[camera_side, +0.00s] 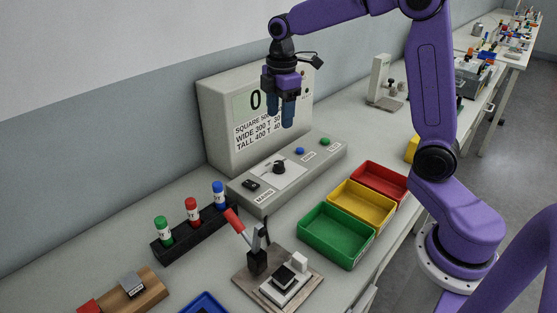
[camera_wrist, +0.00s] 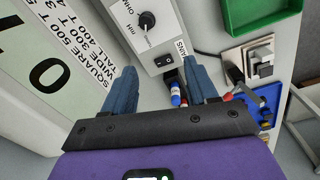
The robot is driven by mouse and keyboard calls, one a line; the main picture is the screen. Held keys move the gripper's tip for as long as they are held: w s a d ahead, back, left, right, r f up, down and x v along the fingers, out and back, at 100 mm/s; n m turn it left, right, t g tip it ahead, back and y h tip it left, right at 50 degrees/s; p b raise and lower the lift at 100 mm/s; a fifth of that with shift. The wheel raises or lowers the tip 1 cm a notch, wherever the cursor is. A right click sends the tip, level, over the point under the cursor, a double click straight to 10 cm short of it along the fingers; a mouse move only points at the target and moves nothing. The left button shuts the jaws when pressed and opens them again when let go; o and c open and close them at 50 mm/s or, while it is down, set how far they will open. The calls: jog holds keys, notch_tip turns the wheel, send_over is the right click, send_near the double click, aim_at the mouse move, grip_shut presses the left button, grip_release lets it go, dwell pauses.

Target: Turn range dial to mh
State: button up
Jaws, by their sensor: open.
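The range dial (camera_side: 279,167) is a black round knob on a white plate on the sloped grey control box. My gripper (camera_side: 281,115) hangs pointing down above the box, in front of the display panel, well clear of the dial. Its two blue fingers are apart with nothing between them, and they also show in the wrist view (camera_wrist: 160,68).
The box carries a mains switch (camera_side: 251,185), a blue button (camera_side: 300,151) and a green button (camera_side: 325,141). A vial rack (camera_side: 180,238), a toggle clamp (camera_side: 256,262) and a green bin (camera_side: 335,238) stand nearby.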

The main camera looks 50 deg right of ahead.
aim_at(279, 163)
jog(key=w+d+f, duration=0.1)
jog(key=f, duration=1)
jog(key=w+d+f, duration=0.1)
jog(key=f, duration=0.5)
jog(key=shift+w+d+f, duration=0.2)
jog(key=shift+w+d, duration=0.1)
jog(key=shift+w, duration=0.05)
jog(key=c, duration=1.1)
